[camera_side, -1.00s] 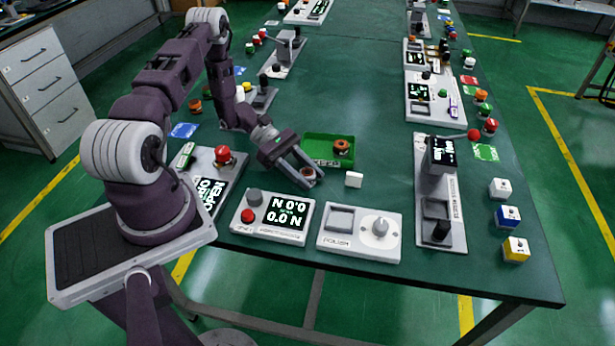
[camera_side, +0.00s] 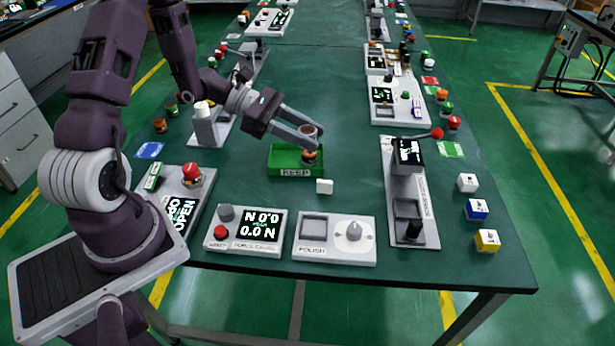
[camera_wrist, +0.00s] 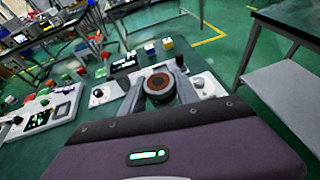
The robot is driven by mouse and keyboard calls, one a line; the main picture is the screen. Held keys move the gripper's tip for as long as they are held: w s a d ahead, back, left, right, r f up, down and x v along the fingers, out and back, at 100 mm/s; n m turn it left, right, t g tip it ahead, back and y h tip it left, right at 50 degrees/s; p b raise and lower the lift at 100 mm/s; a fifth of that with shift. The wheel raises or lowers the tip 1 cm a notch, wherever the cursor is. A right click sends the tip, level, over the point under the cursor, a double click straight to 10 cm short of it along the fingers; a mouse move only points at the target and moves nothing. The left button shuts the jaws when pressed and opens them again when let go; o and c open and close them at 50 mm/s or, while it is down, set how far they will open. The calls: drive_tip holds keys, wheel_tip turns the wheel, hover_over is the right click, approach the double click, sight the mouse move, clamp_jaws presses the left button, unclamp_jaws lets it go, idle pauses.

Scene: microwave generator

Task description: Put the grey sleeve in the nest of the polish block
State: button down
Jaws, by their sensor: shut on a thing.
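My gripper (camera_side: 311,134) is shut on the grey sleeve (camera_side: 307,131), a short ring with a reddish-brown inside. In the side view it appears raised over the right part of the green tray. The sleeve also shows between the fingers in the wrist view (camera_wrist: 159,84). The white polish block (camera_side: 335,255) lies near the table's front edge, labelled POLISH. It has an empty-looking square recess (camera_side: 314,229) at left and a round disc with a grey knob (camera_side: 353,231) at right. I cannot tell the exact height of the sleeve.
The green tray (camera_side: 284,172), labelled KEEP, holds an orange-brown ring (camera_side: 310,156), partly covered by the gripper. A small white block (camera_side: 324,186) lies between tray and polish block. A force gauge (camera_side: 245,230) stands left of the polish block, a tall grey device (camera_side: 404,190) right.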

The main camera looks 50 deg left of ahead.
drive_tip(key=shift+d+r+y, duration=0.3)
drive_tip(key=shift+d+r, duration=0.15)
drive_tip(key=shift+d, duration=0.05)
drive_tip(key=shift+w+a+n+t, duration=0.2)
drive_tip(key=shift+n+t, duration=0.1)
drive_tip(key=shift+n, duration=0.1)
drive_tip(key=w+a+f+n+t+y, duration=0.25)
drive_tip(key=w+a, duration=0.35)
drive_tip(key=a, duration=0.3)
drive_tip(key=w+a+f+n+t+y, duration=0.1)
drive_tip(key=w+a+f+n+y, duration=0.25)
drive_tip(key=w+a, duration=0.45)
drive_tip(key=w+a+f+n+t+y, duration=0.2)
drive_tip(key=w+a+n+y, duration=0.15)
drive_tip(key=a, duration=0.75)
drive_tip(key=shift+g, duration=0.35)
drive_tip(key=f, duration=0.6)
drive_tip(key=a+f, duration=0.1)
drive_tip(key=f, duration=0.2)
drive_tip(key=shift+w+f, duration=0.2)
drive_tip(key=shift+w, duration=0.2)
drive_tip(key=shift+f, duration=0.35)
drive_tip(key=shift+f, duration=0.15)
drive_tip(key=c, duration=0.9)
unclamp_jaws()
